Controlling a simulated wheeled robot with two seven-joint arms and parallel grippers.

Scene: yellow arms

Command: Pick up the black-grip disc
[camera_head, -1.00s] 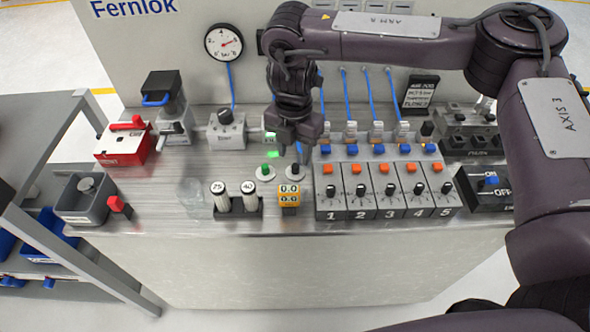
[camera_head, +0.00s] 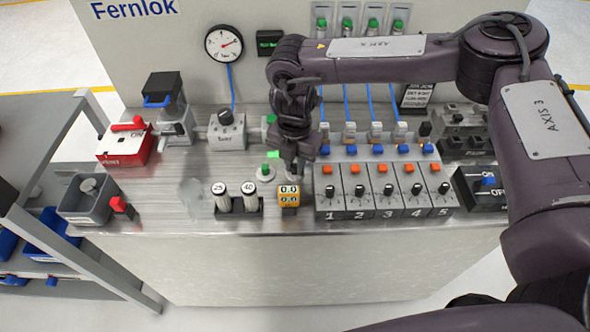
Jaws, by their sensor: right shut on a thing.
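My right gripper (camera_head: 297,168) points down over the bench, just behind the small yellow counter block (camera_head: 289,195). It is shut on the black-grip disc, which its fingers and the block hide almost wholly. Whether the disc is clear of the bench top cannot be told. The green-grip disc (camera_head: 265,173), pale with a green knob, sits on the bench just left of the gripper. My left gripper is not in view.
On the bench (camera_head: 160,215) stand two white cylinders marked 25 and 40 (camera_head: 236,197), a numbered switch panel (camera_head: 386,205) at right, a red box (camera_head: 122,148) and a grey bin (camera_head: 84,200) at left. A gauge (camera_head: 224,44) hangs behind. A shelf cart (camera_head: 50,130) stands at far left.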

